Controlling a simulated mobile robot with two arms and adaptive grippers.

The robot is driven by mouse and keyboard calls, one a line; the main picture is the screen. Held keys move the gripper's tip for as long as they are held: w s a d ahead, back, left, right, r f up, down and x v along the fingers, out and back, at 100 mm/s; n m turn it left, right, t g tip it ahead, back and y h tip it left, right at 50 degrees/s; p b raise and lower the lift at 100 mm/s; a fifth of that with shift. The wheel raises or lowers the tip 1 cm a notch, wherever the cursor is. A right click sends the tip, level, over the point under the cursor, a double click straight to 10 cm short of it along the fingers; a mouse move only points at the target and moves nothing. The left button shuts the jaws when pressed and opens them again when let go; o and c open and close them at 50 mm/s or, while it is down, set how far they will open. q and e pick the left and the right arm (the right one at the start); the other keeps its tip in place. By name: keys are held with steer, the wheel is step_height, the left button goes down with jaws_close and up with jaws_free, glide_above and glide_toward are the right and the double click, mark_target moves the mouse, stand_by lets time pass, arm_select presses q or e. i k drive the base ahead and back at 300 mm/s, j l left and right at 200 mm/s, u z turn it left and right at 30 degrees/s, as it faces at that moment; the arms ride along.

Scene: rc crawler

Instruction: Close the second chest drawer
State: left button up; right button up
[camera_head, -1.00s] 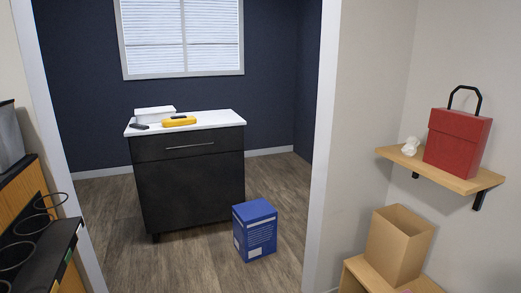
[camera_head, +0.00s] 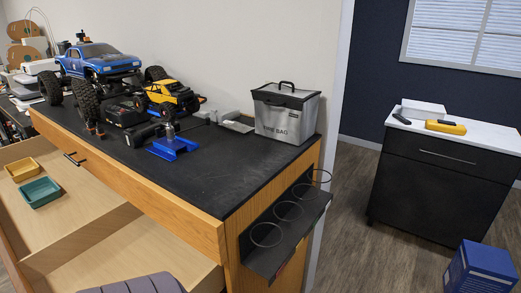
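A wooden chest with a black top (camera_head: 200,165) fills the left and middle of the view. Its upper front panel (camera_head: 125,185), with a dark handle (camera_head: 75,158), looks flush with the chest. Below this panel a light wooden drawer (camera_head: 75,220) stands pulled out, holding a yellow tray (camera_head: 22,169) and a teal tray (camera_head: 40,192). Another light wooden interior (camera_head: 150,245) shows beyond a raised board; I cannot tell whether it is a separate drawer. The drawer fronts are out of frame. Neither of my grippers is in view.
A blue truck (camera_head: 98,60), a yellow crawler (camera_head: 172,97) and a grey bag (camera_head: 287,113) stand on the chest top. A black ring rack (camera_head: 285,235) juts from its right end. A black cabinet (camera_head: 430,185) and blue box (camera_head: 482,270) stand right; floor between is clear.

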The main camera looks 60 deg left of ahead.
mark_target(90, 236)
steer(key=k+u, duration=0.15)
steer(key=k, duration=0.25)
steer(key=k+j+u, duration=0.15)
steer(key=k, duration=0.2)
steer(key=u, duration=2.85)
